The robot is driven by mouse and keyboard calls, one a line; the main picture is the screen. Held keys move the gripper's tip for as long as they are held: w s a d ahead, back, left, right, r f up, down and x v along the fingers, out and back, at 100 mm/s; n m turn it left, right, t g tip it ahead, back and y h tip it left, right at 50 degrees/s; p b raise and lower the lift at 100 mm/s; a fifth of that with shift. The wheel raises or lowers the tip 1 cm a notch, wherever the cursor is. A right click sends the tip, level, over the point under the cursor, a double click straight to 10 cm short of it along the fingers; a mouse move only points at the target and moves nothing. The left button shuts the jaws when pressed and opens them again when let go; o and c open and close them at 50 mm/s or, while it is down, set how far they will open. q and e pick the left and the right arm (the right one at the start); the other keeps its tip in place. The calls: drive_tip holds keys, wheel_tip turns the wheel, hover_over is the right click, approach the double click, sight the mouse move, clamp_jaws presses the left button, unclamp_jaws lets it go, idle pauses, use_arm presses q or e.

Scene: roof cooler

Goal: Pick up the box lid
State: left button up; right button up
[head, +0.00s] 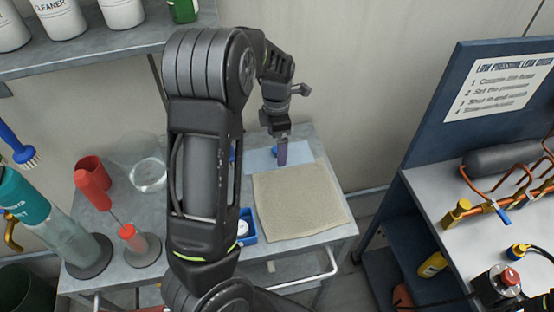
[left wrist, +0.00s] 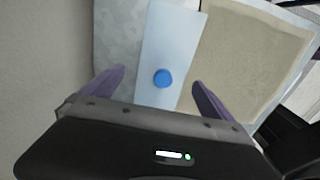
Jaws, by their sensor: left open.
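A flat pale blue panel with a round blue knob (left wrist: 162,78), which looks like the box lid (left wrist: 172,45), lies on the grey table beside a beige mat. It also shows in the head view (head: 262,161), where my arm and gripper hide part of it. My left gripper (left wrist: 158,84) is open above the panel. Its two purple fingers stand on either side of the knob, with a gap on each side. In the head view my left gripper (head: 282,158) points down over the panel; its fingers overlap there. My right gripper is not in view.
The beige mat (head: 298,202) lies in front of the panel. A small blue tray (head: 247,229) sits partly behind my arm. A red cup (head: 92,178), a glass jar (head: 149,174) and bottles stand at the left. A workbench with copper pipes (head: 505,190) is at the right.

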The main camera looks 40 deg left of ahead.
use_arm(q)
wheel_tip(320, 180, down, 4)
drive_tip(key=b, duration=0.2)
drive_tip(key=shift+b, duration=0.35)
drive_tip(key=shift+s+r, duration=0.1)
drive_tip(key=c, duration=1.3)
drive_tip(key=shift+r, duration=0.1)
wheel_tip(320, 180, up, 8)
drive_tip(key=p, duration=0.8)
drive_tip(key=shift+r, duration=0.95)
